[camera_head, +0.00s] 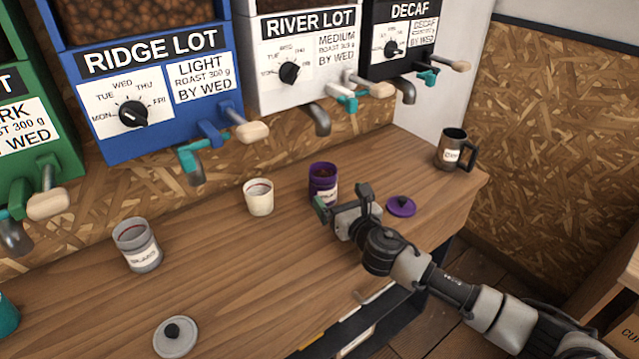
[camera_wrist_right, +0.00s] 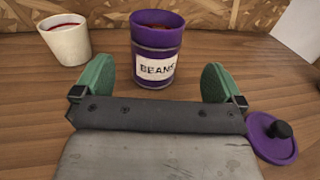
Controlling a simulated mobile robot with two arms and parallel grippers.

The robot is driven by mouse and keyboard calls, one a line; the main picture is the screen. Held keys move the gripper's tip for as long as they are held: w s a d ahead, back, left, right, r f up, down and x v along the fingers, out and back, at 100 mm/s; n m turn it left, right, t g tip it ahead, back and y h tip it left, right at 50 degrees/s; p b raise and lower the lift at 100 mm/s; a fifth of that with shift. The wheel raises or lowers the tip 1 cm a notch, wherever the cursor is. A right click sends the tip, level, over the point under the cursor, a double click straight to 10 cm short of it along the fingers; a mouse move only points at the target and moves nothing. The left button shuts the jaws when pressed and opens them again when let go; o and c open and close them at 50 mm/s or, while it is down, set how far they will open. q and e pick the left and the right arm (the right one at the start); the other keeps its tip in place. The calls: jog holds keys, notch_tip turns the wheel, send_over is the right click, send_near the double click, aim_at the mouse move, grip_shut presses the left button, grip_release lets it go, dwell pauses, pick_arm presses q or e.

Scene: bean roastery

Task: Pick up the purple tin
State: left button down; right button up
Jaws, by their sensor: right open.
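The purple tin (camera_head: 324,180) stands upright and lidless on the wooden counter, with brown contents at its top and a white label. In the right wrist view the purple tin (camera_wrist_right: 157,45) reads "BEANS" and stands just ahead of the fingers. My right gripper (camera_head: 342,204) is open in front of the tin. In the wrist view its green fingertips (camera_wrist_right: 158,84) are spread wide, one on each side of the tin's lower front, with no contact visible. The purple lid (camera_head: 401,206) with a black knob lies on the counter to the right. My left gripper is not visible.
A cream cup (camera_head: 258,197) stands left of the tin. A grey tin (camera_head: 137,245) and grey lid (camera_head: 175,337) are farther left. A dark mug (camera_head: 455,150) stands at the counter's right end. Dispensers with spouts (camera_head: 320,118) hang above the back.

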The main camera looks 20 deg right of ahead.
aim_at(317, 172)
jog(key=shift+w+a+r, duration=0.15)
jog(key=shift+w+a, duration=0.05)
jog(key=shift+w, duration=1.1)
jog(key=shift+w+a, duration=0.25)
jog(key=shift+w, duration=0.65)
jog(key=shift+w+a, duration=0.2)
jog(key=shift+w, duration=0.65)
jog(key=shift+w+a, duration=0.25)
jog(key=shift+w, duration=0.65)
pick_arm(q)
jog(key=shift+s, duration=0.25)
pick_arm(e)
jog(key=shift+c, duration=0.3)
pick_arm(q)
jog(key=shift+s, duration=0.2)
pick_arm(e)
jog(key=c, duration=1.1)
